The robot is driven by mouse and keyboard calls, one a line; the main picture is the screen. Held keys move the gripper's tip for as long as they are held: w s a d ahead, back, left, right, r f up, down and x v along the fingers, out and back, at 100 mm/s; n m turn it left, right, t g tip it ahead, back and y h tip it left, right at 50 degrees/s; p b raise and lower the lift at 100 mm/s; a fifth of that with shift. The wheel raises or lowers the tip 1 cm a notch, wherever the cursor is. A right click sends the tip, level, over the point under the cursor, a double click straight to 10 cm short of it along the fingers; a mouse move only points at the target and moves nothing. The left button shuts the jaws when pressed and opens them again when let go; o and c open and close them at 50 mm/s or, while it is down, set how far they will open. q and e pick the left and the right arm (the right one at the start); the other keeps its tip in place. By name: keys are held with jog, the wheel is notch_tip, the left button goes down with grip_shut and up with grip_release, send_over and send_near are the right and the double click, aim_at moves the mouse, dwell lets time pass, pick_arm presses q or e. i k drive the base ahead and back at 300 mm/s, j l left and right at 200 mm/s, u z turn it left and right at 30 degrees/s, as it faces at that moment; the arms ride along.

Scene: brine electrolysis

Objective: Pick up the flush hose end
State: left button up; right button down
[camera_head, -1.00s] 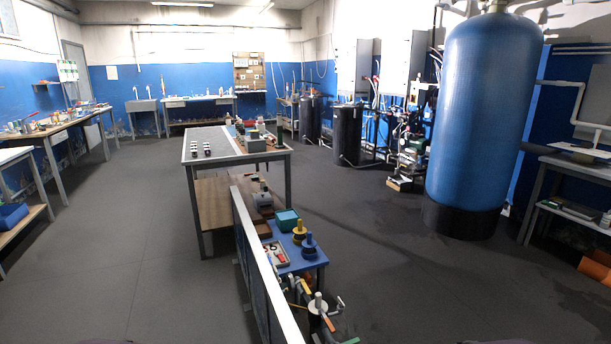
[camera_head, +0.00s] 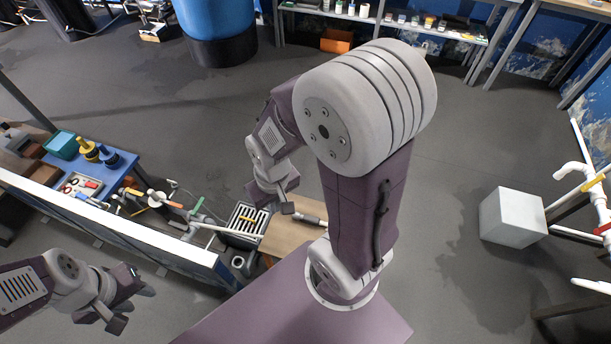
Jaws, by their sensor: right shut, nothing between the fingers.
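I cannot clearly make out the flush hose end. A short grey tube-like piece (camera_head: 310,218) lies at the wooden tabletop beside my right gripper; I cannot tell whether it is the hose end. My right gripper (camera_head: 288,196) is shut and empty, close above that tabletop's left edge. My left gripper (camera_head: 131,304) is at the lower left with its fingers apart and nothing between them, in front of the white-topped partition. My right arm hides part of the wooden tabletop and the floor behind it.
The wooden tabletop (camera_head: 284,236) stands beside a dark slotted crate (camera_head: 243,222). Pipes and valves with coloured handles run along the long white-topped partition (camera_head: 115,228). A blue table (camera_head: 116,168) is at left. A white box (camera_head: 513,217) stands on the right; the floor between is clear.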

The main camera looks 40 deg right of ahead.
aim_at(313, 220)
jog(key=l+z, duration=0.15)
jog(key=z, duration=1.25)
jog(key=k+u, duration=0.2)
jog(key=u, duration=0.15)
jog(key=k+j+u, duration=0.15)
jog(key=u, duration=0.15)
jog(key=k+j+u, duration=0.15)
jog(key=u, duration=0.2)
jog(key=l+z, duration=0.1)
jog(key=z, duration=0.4)
jog(key=i+z, duration=0.1)
jog(key=z, duration=0.4)
jog(key=i+l+u, duration=0.1)
jog(key=l+u, duration=0.15)
jog(key=u, duration=0.25)
jog(key=l+u, duration=0.3)
jog(key=u, duration=0.2)
jog(key=l+u, duration=0.3)
jog(key=u, duration=0.2)
jog(key=k+l+u, duration=0.1)
jog(key=l+u, duration=0.2)
jog(key=u, duration=0.2)
